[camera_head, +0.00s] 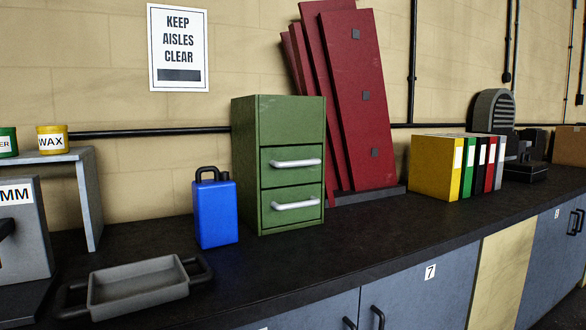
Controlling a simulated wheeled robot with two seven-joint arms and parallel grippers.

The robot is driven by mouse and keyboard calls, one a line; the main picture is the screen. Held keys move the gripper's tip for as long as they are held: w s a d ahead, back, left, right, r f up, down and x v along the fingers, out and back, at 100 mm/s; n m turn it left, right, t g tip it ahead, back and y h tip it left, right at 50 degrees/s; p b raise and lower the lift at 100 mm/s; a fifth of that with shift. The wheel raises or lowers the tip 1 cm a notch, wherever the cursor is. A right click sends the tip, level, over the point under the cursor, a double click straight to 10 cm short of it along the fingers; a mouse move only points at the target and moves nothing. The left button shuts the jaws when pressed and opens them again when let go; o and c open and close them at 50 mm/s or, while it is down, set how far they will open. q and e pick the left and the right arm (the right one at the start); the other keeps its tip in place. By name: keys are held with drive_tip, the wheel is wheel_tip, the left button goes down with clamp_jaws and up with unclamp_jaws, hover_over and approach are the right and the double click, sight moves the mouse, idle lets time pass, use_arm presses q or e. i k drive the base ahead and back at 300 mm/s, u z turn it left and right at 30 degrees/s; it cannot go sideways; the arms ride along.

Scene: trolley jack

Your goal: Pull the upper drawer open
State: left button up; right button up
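A green drawer cabinet (250,115) stands upright on the dark worktop, left of the picture's centre. Its front faces right and toward me. The upper drawer (290,172) has a light bar handle (296,163) and looks shut. The lower drawer (282,215) below it has a similar handle (295,204) and also looks shut. Neither of my grippers shows in the head view, so I cannot tell their state.
A blue can (215,212) stands just left of the cabinet, and a grey tray (138,287) lies at front left. Red panels (360,110) lean behind the cabinet; binders (437,170) stand to the right. The worktop (350,235) before the cabinet is clear.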

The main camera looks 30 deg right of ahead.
sight(281, 165)
drive_tip(key=z, duration=1.6)
drive_tip(key=i, duration=1.1)
drive_tip(key=u, duration=1.5)
